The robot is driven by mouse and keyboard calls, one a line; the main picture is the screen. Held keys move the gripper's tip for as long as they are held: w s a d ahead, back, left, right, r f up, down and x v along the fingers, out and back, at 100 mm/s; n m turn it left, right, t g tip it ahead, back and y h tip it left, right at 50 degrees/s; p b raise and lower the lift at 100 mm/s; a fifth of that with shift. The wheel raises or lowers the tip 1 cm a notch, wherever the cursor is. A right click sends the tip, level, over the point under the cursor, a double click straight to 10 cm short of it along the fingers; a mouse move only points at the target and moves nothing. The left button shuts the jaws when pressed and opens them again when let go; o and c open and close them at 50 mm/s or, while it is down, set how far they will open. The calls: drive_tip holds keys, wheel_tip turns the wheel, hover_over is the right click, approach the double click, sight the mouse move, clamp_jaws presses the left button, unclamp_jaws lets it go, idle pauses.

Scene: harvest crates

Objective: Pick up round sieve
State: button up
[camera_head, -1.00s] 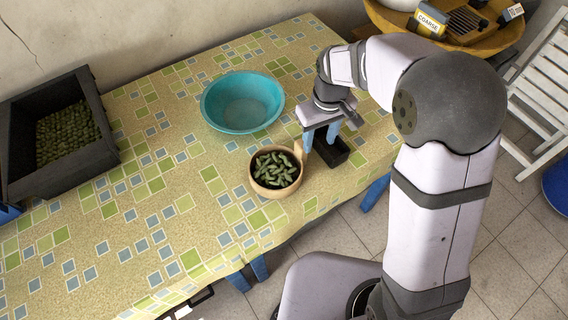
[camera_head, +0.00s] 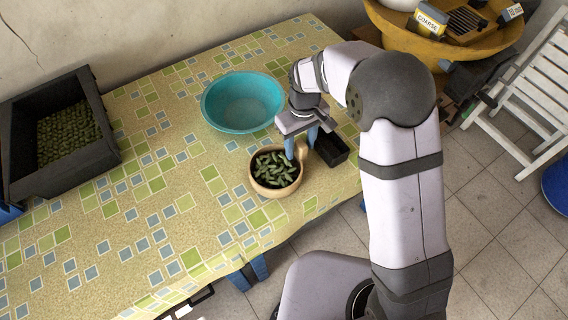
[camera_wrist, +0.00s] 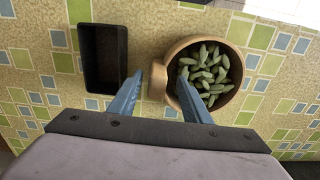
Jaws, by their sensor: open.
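The round sieve (camera_head: 277,193) is a tan, wood-coloured round vessel with a short handle, standing upright on the table and filled with green pods (camera_head: 275,169). It also shows in the wrist view (camera_wrist: 239,72), with its handle (camera_wrist: 157,82) pointing left. My gripper (camera_head: 300,147) is open, with blue fingers over the handle side of the sieve. In the wrist view my gripper (camera_wrist: 157,85) has one finger on each side of the handle, the right one overlapping the sieve's rim. I cannot tell how far the fingertips are above the handle.
A small black box (camera_head: 341,157) stands close to the right of the sieve. A teal basin (camera_head: 208,115) is behind it. A dark crate (camera_head: 100,152) of green produce stands at the far left. The patterned table (camera_head: 150,215) is clear to the front left.

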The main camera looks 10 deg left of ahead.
sight(278, 164)
drive_tip(key=shift+w+f+p, duration=0.2)
drive_tip(key=shift+f+p, duration=0.75)
drive_tip(key=shift+f, duration=1.55)
clamp_jaws()
